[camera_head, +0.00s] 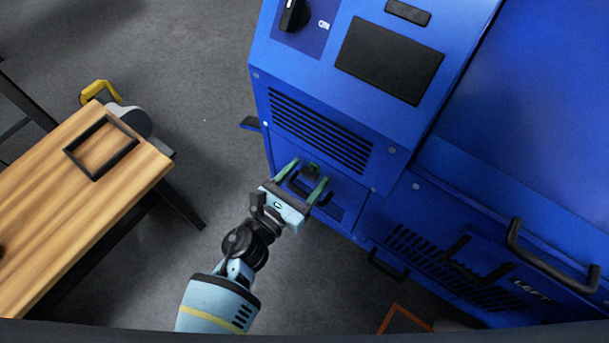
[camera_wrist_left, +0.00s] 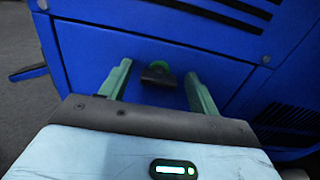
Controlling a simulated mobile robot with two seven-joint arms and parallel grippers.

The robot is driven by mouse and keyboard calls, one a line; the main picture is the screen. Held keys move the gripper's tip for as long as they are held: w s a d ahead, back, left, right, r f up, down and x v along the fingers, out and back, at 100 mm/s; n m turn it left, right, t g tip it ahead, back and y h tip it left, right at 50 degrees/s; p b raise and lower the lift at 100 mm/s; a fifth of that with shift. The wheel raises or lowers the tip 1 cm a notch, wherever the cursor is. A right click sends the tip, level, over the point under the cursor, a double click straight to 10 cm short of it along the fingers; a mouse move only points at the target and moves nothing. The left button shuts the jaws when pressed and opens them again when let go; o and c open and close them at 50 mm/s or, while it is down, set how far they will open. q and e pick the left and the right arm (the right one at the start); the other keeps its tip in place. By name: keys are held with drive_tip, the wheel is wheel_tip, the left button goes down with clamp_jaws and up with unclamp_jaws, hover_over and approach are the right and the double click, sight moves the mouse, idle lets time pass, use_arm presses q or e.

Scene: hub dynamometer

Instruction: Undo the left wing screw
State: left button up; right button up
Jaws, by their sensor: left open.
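A small dark knob, apparently the left wing screw (camera_head: 311,171), sits on the lower front panel of the blue machine (camera_head: 400,120). In the left wrist view the same dark piece (camera_wrist_left: 158,75) shows with a bit of green behind it. My left gripper (camera_head: 308,173) is open, its two green fingers on either side of the knob. In the wrist view a gap shows between each finger and the knob, and how deep the fingers reach is hard to tell. My right gripper is not in view.
A wooden bench (camera_head: 50,215) with a black square frame (camera_head: 101,147) stands at left. Black handles (camera_head: 388,265) stick out from the machine at lower right, near the word LEFT. Grey floor (camera_head: 200,100) is open between bench and machine.

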use_arm(q)
drive_tip(key=shift+c, duration=0.3)
drive_tip(key=c, duration=0.9)
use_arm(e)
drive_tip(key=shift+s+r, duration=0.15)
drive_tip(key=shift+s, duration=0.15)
